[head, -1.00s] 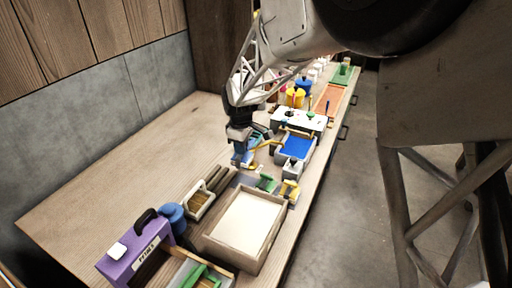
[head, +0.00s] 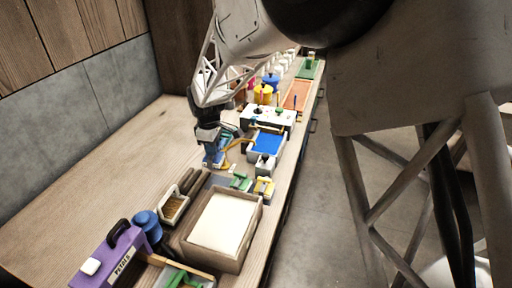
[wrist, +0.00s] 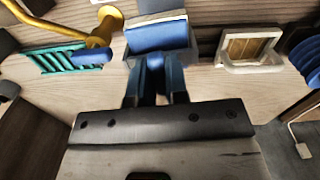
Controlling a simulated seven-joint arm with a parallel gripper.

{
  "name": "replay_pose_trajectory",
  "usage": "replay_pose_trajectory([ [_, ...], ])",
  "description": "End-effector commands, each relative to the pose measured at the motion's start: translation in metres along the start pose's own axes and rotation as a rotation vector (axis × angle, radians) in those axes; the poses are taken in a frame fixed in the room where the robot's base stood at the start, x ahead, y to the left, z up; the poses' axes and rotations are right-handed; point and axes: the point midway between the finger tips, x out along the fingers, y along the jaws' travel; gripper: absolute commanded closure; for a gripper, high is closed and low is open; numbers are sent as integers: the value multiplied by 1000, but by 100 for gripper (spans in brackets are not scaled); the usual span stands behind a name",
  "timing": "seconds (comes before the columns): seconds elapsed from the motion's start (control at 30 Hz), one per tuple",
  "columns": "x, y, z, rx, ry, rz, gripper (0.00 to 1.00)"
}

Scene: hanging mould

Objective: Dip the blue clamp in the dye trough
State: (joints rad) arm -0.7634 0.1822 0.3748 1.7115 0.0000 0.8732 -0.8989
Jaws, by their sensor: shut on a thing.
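My gripper (wrist: 154,88) is shut on the blue clamp (wrist: 160,38), which sticks out beyond the fingertips in the wrist view. The dye trough (head: 251,152) is a pale tray with a flat blue surface, right of the clamp. The clamp and trough are apart. Whether the clamp touches the worktop is hard to tell. The fingers hide part of the clamp.
A yellow bent piece (wrist: 98,33) and a teal slatted rack (wrist: 50,60) lie close by. A framed brush box (wrist: 282,62) stands to the right in the wrist view. Nearer are a pale tray (head: 181,241) and a purple case (head: 90,262). The worktop's left side is clear.

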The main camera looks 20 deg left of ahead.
Motion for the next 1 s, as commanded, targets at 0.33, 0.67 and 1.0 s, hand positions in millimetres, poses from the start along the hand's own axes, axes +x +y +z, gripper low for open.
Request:
replay_pose_trajectory([
  [0.33,-26,26,1,-27,1,2,100],
  [0.67,-31,85,37,6,0,0,100],
  [1.0,-35,159,97,58,0,1,100],
])
